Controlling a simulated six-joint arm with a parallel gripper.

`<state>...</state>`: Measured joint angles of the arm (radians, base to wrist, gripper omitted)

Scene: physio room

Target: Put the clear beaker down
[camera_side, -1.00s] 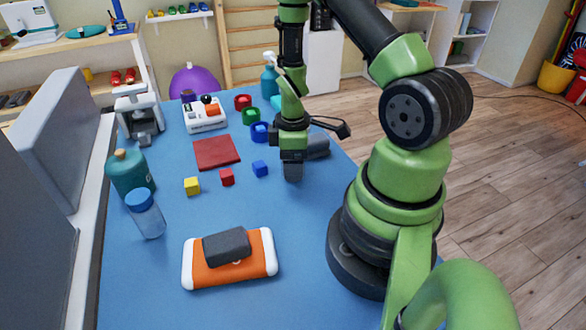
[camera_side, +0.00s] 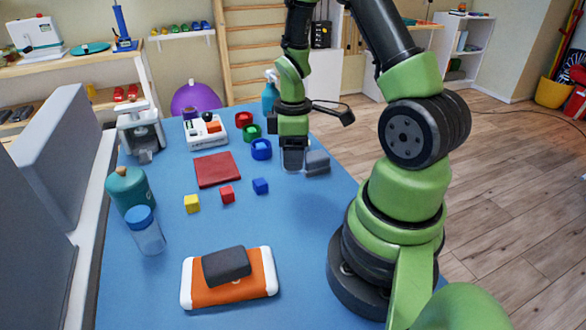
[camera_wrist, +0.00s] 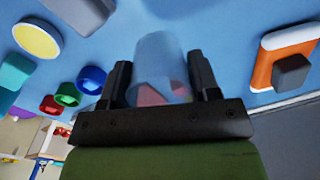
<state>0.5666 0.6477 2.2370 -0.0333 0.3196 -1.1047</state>
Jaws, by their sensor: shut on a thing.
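The clear beaker (camera_wrist: 160,65) is between my two dark fingers in the wrist view, with a pinkish patch showing through it. My gripper (camera_wrist: 160,85) is shut on it. In the side view my gripper (camera_side: 293,160) points down over the right part of the blue table. There the beaker is hard to make out between the fingers, and I cannot tell whether its base touches the table.
A grey block (camera_side: 317,162) is just right of my gripper. Red, green and blue rings (camera_side: 261,149) lie to its left. An orange-and-white case (camera_side: 229,278) lies in front.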

